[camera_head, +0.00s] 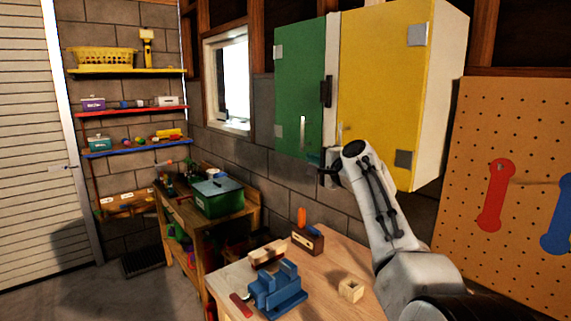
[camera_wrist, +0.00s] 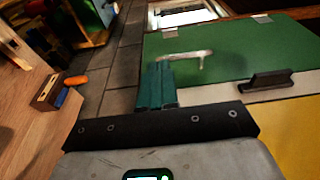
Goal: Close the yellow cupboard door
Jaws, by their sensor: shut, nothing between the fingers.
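The wall cupboard has a yellow door (camera_head: 382,85) on the right and a green door (camera_head: 298,90) on the left. I cannot tell whether the yellow door stands slightly ajar. In the wrist view, the yellow door (camera_wrist: 295,135) shows only at the lower right. My gripper (camera_wrist: 158,66) has its teal fingers shut and empty, in front of the green door's lower part; contact is unclear. My arm hides part of the cupboard's lower area in the head view.
A wooden bench (camera_head: 325,272) below holds a blue vise (camera_head: 276,290), a small wooden block (camera_head: 351,289) and a tool holder (camera_head: 308,238). A pegboard (camera_head: 520,130) hangs to the right. A window (camera_head: 228,80) is left of the cupboard.

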